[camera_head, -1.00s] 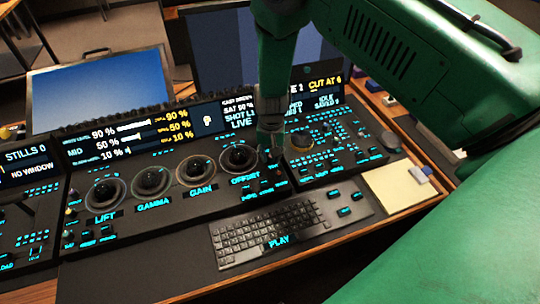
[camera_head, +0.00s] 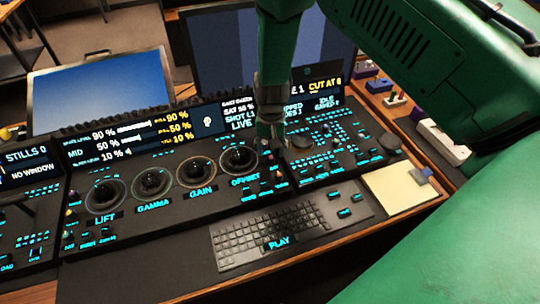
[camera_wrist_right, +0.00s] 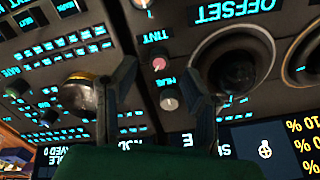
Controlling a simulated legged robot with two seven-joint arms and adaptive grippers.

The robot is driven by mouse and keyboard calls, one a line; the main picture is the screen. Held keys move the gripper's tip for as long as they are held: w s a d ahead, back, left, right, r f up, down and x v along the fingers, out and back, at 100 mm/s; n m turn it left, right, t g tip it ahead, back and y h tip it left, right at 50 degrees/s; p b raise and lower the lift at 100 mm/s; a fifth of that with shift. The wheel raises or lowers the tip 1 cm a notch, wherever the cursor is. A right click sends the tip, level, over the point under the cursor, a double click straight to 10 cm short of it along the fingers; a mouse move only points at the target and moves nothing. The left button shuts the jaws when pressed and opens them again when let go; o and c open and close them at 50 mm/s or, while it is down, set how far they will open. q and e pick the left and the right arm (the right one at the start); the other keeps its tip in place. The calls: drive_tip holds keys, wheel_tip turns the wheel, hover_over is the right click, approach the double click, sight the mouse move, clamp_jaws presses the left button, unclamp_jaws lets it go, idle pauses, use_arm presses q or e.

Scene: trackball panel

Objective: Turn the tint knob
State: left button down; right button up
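The tint knob (camera_wrist_right: 159,63) is a small knob with a pinkish-red cap, below the upside-down TINT label in the right wrist view. My right gripper (camera_wrist_right: 162,77) is open, with one finger on each side of the knob area. A grey hue knob (camera_wrist_right: 168,100) also lies in the gap, closer to the palm. No contact with either knob is visible. In the head view my right gripper (camera_head: 271,138) points down at the panel, right of the offset trackball; the tint knob is hard to pick out there. My left gripper is not in view.
The offset trackball (camera_wrist_right: 238,68) sits close beside one finger, and a gold-rimmed dark ball (camera_wrist_right: 80,92) beside the other. Lift (camera_head: 104,195), gamma (camera_head: 151,183) and gain (camera_head: 198,174) trackballs line up to the left. A keyboard (camera_head: 265,233) lies in front.

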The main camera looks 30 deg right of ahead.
sight(271, 157)
wheel_tip(271, 157, up, 9)
drive_tip(key=shift+f, duration=0.2)
idle(0.4)
drive_tip(key=shift+f, duration=0.1)
